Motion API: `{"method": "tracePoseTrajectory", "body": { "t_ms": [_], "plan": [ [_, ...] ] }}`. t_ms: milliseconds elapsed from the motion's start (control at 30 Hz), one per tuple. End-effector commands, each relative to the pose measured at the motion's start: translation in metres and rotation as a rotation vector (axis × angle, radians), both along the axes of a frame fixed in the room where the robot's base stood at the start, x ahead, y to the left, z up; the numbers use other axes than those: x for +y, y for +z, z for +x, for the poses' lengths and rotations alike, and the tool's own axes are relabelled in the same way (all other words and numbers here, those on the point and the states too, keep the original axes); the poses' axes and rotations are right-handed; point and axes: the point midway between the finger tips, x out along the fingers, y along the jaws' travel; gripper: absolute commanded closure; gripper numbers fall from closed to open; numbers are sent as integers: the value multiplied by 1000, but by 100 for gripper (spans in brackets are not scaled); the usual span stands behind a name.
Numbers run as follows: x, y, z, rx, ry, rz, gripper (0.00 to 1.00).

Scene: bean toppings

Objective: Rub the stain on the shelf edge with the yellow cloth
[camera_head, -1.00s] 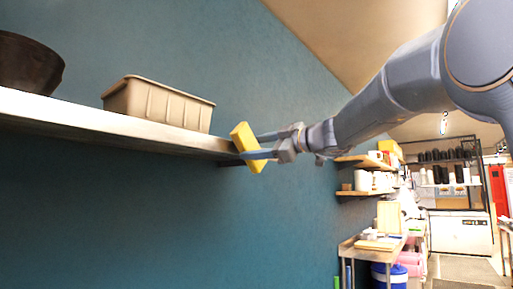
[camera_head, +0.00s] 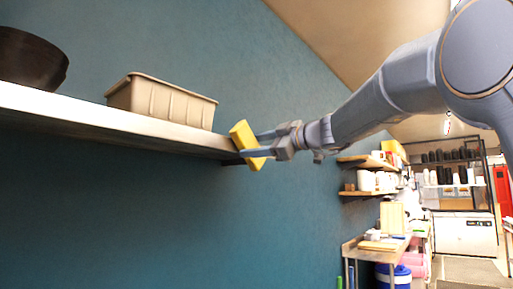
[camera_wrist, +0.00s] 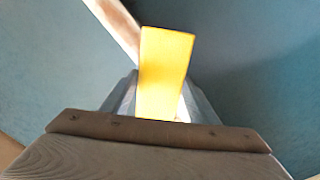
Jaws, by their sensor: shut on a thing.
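The yellow cloth (camera_head: 246,144) looks like a flat, folded block, held tilted between the fingers of my gripper (camera_head: 258,143). It fills the space between the fingertips in the wrist view (camera_wrist: 164,75). The cloth is at the right end of the shelf (camera_head: 130,122), overlapping its edge in the head view. I cannot tell whether it touches the shelf. In the wrist view the shelf (camera_wrist: 116,24) runs away behind the cloth. No stain can be made out; the edge behind the cloth is hidden.
A beige tub (camera_head: 163,100) stands on the shelf left of the cloth, and a dark bowl (camera_head: 30,60) sits farther left. The teal wall (camera_head: 150,220) is behind. Below the shelf is free room. Small wall shelves (camera_head: 368,193) stand farther back at right.

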Motion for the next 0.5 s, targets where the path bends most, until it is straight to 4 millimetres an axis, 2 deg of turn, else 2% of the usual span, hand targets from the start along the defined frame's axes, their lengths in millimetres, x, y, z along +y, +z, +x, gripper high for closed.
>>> {"method": "tracePoseTrajectory", "body": {
  "t_ms": [267,500],
  "plan": [
    [4,-1,3,1,1,0,64],
    [-5,-3,13,0,0,0,64]
  ]
}}
